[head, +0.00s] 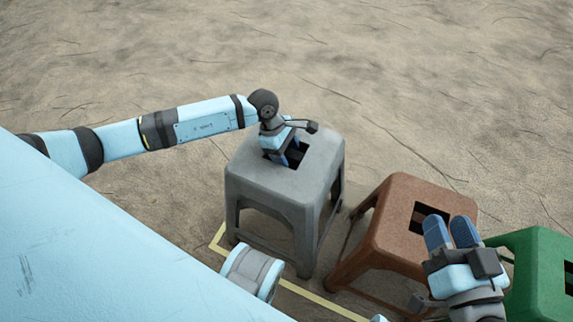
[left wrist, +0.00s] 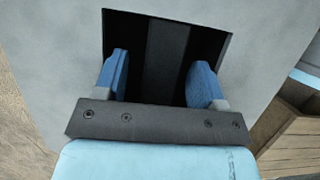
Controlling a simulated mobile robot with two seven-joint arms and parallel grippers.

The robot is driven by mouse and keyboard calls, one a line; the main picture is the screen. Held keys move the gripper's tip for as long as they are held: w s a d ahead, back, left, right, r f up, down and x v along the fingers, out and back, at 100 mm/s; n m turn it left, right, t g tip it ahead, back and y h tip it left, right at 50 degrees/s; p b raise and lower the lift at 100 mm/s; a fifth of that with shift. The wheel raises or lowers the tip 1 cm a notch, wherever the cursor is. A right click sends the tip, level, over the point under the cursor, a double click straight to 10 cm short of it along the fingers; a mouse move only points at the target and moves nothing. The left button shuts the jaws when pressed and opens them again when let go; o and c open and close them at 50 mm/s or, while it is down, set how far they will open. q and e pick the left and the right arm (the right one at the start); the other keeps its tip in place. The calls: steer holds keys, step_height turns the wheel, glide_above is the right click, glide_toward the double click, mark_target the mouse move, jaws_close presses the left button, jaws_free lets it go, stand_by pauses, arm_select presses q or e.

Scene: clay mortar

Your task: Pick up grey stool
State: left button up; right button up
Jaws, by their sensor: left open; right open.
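The grey stool (head: 265,200) stands upright on the ground, left of the other stools, with a rectangular hole in its seat. My left gripper (head: 290,158) points down at that hole, its fingers at or in the opening. In the left wrist view, the open blue fingers (left wrist: 162,80) are apart over the dark hole, with the grey seat (left wrist: 265,40) around it. How deep the fingertips reach is hard to tell. My right gripper (head: 451,232) is open and empty, above the brown stool.
A brown stool (head: 395,225) stands right of the grey one, and a green stool (head: 530,270) stands at the far right. A yellow line (head: 310,294) runs on the ground by the stools. Sandy ground behind is clear.

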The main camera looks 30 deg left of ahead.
arm_select(q)
steer(key=shift+f, duration=0.25)
stand_by(0.3)
jaws_close()
steer(key=shift+r, duration=0.1)
